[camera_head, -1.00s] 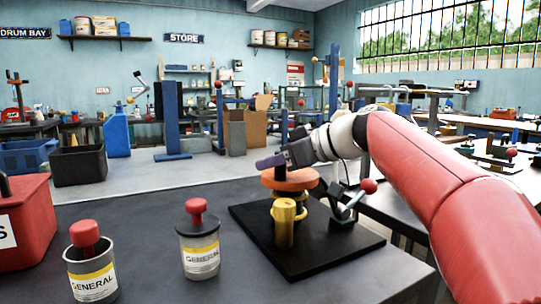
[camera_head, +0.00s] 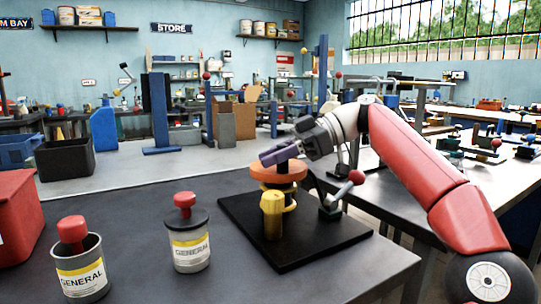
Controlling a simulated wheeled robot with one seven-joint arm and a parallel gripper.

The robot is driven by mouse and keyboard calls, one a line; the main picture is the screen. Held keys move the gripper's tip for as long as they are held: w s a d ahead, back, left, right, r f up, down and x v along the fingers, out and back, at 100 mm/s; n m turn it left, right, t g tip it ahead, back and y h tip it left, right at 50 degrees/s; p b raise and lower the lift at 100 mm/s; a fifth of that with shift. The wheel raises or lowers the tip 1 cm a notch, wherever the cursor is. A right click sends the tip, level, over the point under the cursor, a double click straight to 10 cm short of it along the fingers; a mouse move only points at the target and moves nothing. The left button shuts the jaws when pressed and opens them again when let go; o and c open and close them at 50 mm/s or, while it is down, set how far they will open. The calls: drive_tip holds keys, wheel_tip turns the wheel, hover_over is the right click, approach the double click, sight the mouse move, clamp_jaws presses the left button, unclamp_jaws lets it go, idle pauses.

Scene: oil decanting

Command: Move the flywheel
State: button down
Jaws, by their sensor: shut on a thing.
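The flywheel (camera_head: 277,175) is an orange disc lying flat on top of a yellow and dark stand, on a black base plate (camera_head: 310,244) at the table's right side. My gripper (camera_head: 279,154) comes in from the right, at the disc's upper face. Its purple-grey fingers are shut on the flywheel. The exact spot where they grip is hidden behind the fingers. A yellow post (camera_head: 271,215) stands in front of the disc.
A lever with a red ball (camera_head: 356,177) rises right of the disc. Two grey GENERAL cans, one at the front left (camera_head: 82,270) and one nearer the plate (camera_head: 189,246), stand by a red box (camera_head: 18,215). The table between is clear.

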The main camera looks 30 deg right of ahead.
drive_tip(key=shift+s+d+f+n+g, duration=0.15)
drive_tip(key=shift+n+g, duration=0.25)
drive_tip(key=shift+g, duration=0.2)
drive_tip(key=c, duration=1.2)
unclamp_jaws()
drive_tip(key=shift+c, duration=0.2)
drive_tip(key=shift+r, duration=0.2)
